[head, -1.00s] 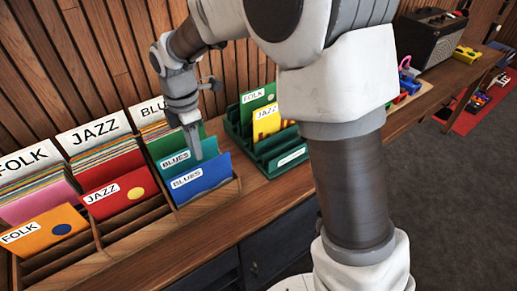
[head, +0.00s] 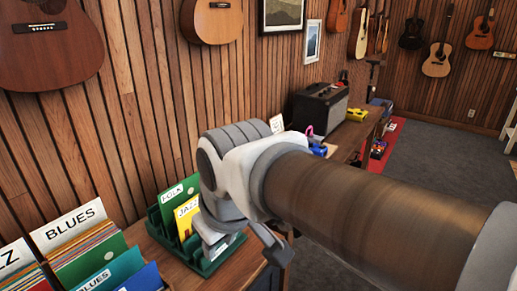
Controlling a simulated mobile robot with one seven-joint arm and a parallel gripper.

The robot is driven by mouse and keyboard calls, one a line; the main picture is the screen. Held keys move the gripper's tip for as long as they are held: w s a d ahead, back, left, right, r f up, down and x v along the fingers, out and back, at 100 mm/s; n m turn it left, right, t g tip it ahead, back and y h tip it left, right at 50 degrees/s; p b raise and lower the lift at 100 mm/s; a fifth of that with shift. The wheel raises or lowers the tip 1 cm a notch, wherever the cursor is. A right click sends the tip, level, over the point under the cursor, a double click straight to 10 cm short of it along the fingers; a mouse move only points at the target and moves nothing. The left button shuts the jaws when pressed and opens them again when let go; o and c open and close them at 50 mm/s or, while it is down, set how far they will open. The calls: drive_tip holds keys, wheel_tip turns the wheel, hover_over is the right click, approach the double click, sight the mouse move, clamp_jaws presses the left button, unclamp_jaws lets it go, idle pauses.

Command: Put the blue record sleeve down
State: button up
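A blue record sleeve (head: 145,280) stands in the record bin at the bottom left, cut off by the picture's edge. A teal sleeve labelled BLUES (head: 112,272) stands just behind it, in front of the white BLUES divider card (head: 70,226). My gripper (head: 216,242) is to the right of these sleeves, low in front of the green rack. My wrist and forearm hide most of it, so its fingertips and anything between them cannot be made out.
The green rack (head: 160,226) holds upright FOLK (head: 181,190) and JAZZ (head: 187,216) sleeves. A black amplifier (head: 320,106) and a yellow item (head: 356,115) stand farther along the counter. Guitars hang on the walls. Grey floor (head: 425,150) lies open at the right.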

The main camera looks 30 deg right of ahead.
drive_tip(key=s+m, duration=0.1)
drive_tip(key=s+d+m, duration=0.1)
drive_tip(key=s+m, duration=0.1)
drive_tip(key=shift+s+d+f+t, duration=0.1)
drive_tip(key=shift+d+f+t, duration=0.2)
drive_tip(key=shift+t, duration=0.1)
